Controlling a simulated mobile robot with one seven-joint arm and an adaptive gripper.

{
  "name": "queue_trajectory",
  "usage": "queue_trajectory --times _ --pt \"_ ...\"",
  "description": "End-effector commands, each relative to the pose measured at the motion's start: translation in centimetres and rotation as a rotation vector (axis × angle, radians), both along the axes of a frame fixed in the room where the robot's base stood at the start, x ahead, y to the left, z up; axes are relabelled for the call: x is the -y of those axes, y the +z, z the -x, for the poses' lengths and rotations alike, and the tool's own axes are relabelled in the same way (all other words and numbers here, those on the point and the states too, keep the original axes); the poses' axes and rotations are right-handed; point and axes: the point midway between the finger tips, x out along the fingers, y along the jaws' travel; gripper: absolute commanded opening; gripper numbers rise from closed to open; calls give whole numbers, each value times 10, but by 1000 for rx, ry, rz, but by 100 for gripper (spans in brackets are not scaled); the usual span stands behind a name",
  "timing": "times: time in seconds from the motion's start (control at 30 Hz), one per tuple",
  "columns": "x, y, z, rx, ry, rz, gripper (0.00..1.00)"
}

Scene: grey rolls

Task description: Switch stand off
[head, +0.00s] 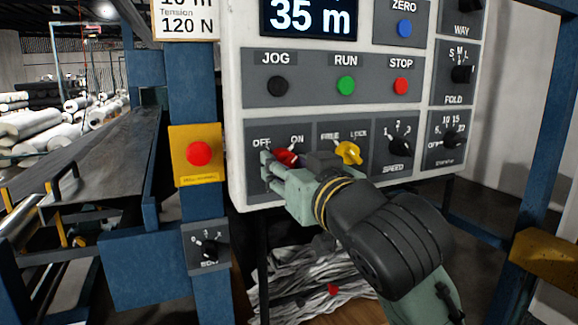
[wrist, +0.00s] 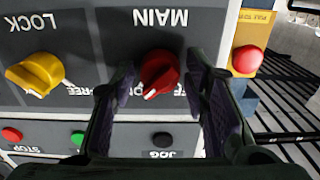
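A red rotary knob (head: 285,157) sits on the white control panel (head: 236,110) between OFF and ON marks. In the wrist view, which is upside down, this red knob (wrist: 160,72) is under the label MAIN, and its white pointer mark is on the ON side. My gripper (head: 272,172) is in front of the knob in the head view. In the wrist view my gripper (wrist: 165,95) is open, with one finger on each side of the knob and visible gaps. I cannot read the word "stand" on any label.
A yellow FREE/LOCK knob (head: 349,152) is just right of the red knob. A black SPEED knob (head: 399,146) is further right. JOG, RUN and STOP buttons (head: 346,86) are above. A red emergency button (head: 199,153) and a small dial (head: 209,247) are on the blue post.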

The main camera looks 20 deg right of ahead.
Motion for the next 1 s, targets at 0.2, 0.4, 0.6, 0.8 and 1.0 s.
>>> queue_trajectory --times 0.2,0.4,0.6,0.8,1.0 --pt "0 0 0 0 0 0 24" --pt "0 0 0 0 0 0 11" --pt "0 0 0 0 0 1 4" --pt "0 0 0 2 0 32 4" --pt "0 -1 0 6 0 132 4"
